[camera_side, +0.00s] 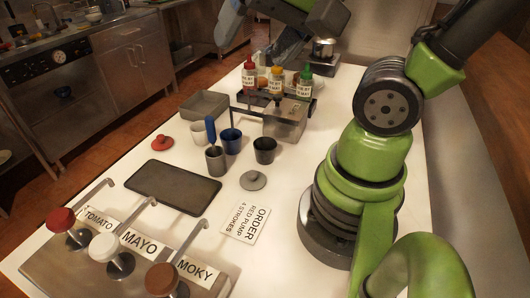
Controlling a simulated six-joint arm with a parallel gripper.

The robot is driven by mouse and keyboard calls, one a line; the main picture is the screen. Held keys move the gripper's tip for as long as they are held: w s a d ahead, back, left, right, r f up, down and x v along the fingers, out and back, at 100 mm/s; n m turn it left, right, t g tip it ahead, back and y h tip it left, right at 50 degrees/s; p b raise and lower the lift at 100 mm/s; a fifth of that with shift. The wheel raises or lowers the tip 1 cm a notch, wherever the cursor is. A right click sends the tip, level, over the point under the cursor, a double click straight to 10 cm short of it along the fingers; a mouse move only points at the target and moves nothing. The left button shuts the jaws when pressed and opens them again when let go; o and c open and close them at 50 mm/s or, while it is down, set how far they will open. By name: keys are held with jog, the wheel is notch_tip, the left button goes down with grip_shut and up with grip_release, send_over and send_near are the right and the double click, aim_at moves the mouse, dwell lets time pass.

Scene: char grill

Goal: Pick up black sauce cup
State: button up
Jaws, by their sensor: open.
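The black sauce cup (265,151) stands upright on the white table, at the right end of a group of cups. The dark blue cup (231,142) is just to its left. My gripper (283,50) is at the top of the view, behind the sauce bottles and well away from the black cup. It is open; its fingertips are small and hard to make out, and I see nothing held in it.
A bottle rack (310,103) is behind. A grey lid (253,180), an order card (245,222) and a dark tray (172,187) lie in front.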

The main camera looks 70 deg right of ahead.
jog(key=w+d+f+m+g+h, duration=0.1)
jog(key=w+d+f+m+g, duration=0.15)
jog(key=m, duration=0.45)
jog(key=m+g, duration=0.4)
jog(key=m, duration=1.6)
send_near(265, 143)
jog(key=s+a+r, duration=0.1)
jog(key=a, duration=0.1)
jog(key=shift+s+a+f, duration=0.1)
jog(key=shift+f, duration=4.8)
jog(key=c, duration=1)
jog(key=shift+r, duration=0.2)
